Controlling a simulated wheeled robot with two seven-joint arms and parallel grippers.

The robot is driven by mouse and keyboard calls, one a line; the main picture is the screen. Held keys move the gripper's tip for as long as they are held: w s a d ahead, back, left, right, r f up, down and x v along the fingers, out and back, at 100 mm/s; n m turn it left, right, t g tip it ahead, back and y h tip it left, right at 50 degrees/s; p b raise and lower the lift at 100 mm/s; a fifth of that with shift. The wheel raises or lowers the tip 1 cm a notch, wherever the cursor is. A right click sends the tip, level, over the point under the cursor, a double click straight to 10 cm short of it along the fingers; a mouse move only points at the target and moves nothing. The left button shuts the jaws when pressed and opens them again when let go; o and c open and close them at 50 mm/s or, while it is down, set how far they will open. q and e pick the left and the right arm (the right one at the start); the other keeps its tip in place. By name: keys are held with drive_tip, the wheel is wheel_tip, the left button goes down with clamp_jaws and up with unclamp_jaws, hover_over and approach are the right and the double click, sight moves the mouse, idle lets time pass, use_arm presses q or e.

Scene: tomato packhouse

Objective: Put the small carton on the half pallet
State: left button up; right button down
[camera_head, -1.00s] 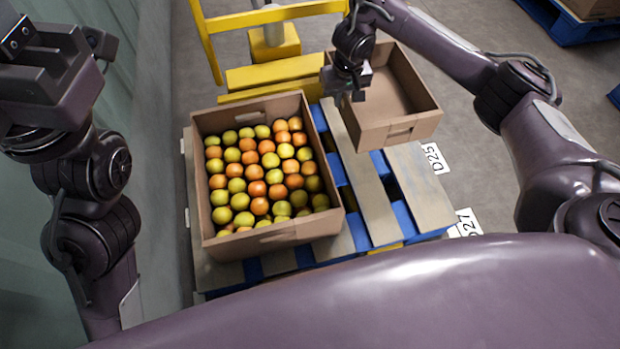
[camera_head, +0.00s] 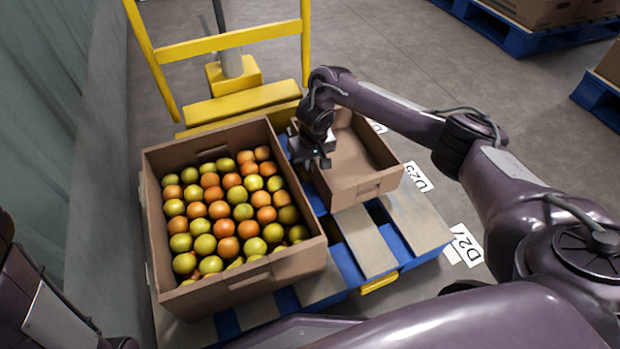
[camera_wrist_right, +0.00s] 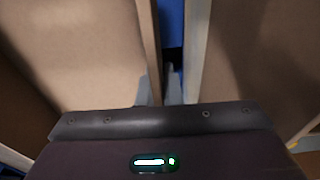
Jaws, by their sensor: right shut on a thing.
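The small carton (camera_head: 352,188) is an open, empty brown box over the back right part of the half pallet (camera_head: 415,218), beside the big carton of fruit. It looks about level; I cannot tell whether its base touches the boards. The pallet is blue with pale boards. My right gripper (camera_head: 322,162) is shut on the carton's left wall. In the right wrist view its fingers (camera_wrist_right: 160,88) straddle a carton wall (camera_wrist_right: 149,45), with a narrow blue gap between it and another wall. My left gripper is out of view; only part of that arm shows.
A large carton (camera_head: 285,265) full of orange and yellow-green fruit fills the pallet's left side. A yellow frame (camera_head: 240,100) stands behind the pallet. Pale boards in front of the small carton are bare. A wall is at left; loaded blue pallets (camera_head: 520,42) are far right.

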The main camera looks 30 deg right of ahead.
sight(310, 172)
wheel_tip(310, 172, down, 4)
drive_tip(key=b, duration=0.3)
drive_tip(key=shift+f, duration=0.25)
drive_tip(key=shift+r, duration=0.15)
drive_tip(key=c, duration=1.6)
unclamp_jaws()
